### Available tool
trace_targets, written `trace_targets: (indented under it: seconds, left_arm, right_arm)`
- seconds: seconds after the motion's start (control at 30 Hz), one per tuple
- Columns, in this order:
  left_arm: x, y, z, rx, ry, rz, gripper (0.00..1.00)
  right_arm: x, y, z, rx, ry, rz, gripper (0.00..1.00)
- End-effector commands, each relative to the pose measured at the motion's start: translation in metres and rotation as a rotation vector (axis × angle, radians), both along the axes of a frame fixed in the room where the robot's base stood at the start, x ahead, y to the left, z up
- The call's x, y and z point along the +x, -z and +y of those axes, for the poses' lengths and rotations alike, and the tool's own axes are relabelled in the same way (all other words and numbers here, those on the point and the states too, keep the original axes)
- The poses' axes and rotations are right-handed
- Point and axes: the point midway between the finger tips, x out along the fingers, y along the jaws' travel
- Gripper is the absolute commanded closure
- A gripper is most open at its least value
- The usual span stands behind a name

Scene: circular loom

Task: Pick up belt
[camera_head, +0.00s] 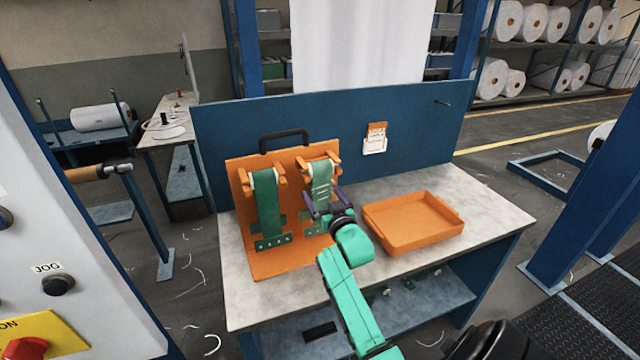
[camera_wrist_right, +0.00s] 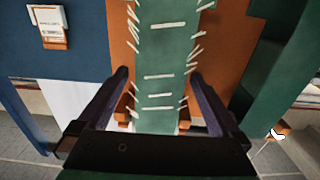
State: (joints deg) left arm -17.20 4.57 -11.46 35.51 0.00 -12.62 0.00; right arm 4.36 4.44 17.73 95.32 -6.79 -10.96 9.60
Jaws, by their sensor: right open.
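Two green belts hang on an upright orange board (camera_head: 243,200) on the workbench. The left belt (camera_head: 267,205) is plain green. The right belt (camera_head: 321,180) carries white cross marks, and loose white threads stick out along its edges in the right wrist view (camera_wrist_right: 160,95). My right gripper (camera_head: 325,198) is open in front of the right belt. In the right wrist view, its two dark fingers (camera_wrist_right: 160,72) lie to either side of that belt with gaps. I cannot tell how deep the fingers reach. My left gripper is out of view.
An empty orange tray (camera_head: 415,222) stands right of the board on the workbench (camera_head: 485,222). A blue panel (camera_head: 420,130) closes the bench's back and bears an orange and white tag (camera_head: 375,138). A machine panel (camera_head: 70,240) stands at the left. The bench's right end is clear.

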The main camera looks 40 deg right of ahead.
Motion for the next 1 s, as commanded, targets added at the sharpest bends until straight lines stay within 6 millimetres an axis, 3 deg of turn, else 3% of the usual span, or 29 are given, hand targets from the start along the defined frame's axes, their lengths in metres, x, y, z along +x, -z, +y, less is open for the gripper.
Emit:
trace_targets:
  seconds: [0.1, 0.33, 0.37, 0.6, 0.87, 1.0]
  left_arm:
    - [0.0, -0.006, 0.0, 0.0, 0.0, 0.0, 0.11]
    - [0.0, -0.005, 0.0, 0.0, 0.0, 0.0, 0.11]
    - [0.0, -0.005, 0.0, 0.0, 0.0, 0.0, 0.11]
    - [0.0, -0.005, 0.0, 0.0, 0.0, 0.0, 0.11]
    - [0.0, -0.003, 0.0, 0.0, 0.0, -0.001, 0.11]
    - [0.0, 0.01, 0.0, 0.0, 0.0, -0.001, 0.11]
  right_arm:
    - [0.016, -0.002, -0.005, 0.0, -0.001, -0.001, 0.0]
    - [0.018, 0.0, -0.006, -0.001, -0.002, 0.0, 0.0]
    - [0.018, 0.0, -0.006, -0.001, -0.002, 0.0, 0.08]
    - [0.018, 0.0, -0.006, -0.001, -0.002, 0.0, 0.99]
    - [0.018, 0.0, -0.006, -0.002, -0.002, -0.002, 1.0]
    - [0.018, 0.002, -0.006, -0.002, -0.001, -0.003, 1.0]
